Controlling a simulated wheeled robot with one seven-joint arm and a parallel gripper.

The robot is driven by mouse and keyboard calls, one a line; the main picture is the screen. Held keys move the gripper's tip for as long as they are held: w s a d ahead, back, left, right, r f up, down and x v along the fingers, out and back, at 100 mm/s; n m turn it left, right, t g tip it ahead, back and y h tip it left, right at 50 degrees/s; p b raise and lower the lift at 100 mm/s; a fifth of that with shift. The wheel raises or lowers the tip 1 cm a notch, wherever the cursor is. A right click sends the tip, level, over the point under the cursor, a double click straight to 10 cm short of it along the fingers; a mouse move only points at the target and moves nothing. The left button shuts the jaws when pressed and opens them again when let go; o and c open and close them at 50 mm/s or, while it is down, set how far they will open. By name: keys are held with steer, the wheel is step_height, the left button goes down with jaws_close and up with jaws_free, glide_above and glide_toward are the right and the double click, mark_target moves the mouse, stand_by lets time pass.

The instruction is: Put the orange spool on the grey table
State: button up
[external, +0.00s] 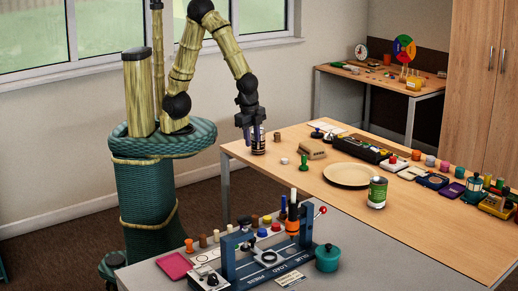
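My gripper (253,130) points down over the near-left corner of the wooden table. Its fingertips are at a dark banded cylinder (258,147). I cannot tell whether the fingers are closed on it or only around or in front of it. A small orange spool-like piece (189,245) stands at the left of the grey table (390,255), in a row of small pieces. Another small orange piece (430,160) stands in a row at the far side of the wooden table (300,175). At this size I cannot be sure which one is the orange spool.
A blue press (255,262) with tall pegs, a pink tray (175,266) and a teal pot (327,258) stand on the grey table. A round plate (347,176) and a green can (377,192) stand on the wooden table. The grey table's right part is clear.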

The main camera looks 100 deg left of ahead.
steer(key=s+a+r+n+t+h, duration=0.1)
steer(key=s+a+r+n, duration=0.1)
steer(key=a+n, duration=0.5)
steer(key=shift+a+r+n+t, duration=0.4)
steer(key=shift+a+r, duration=0.25)
steer(key=shift+a, duration=0.4)
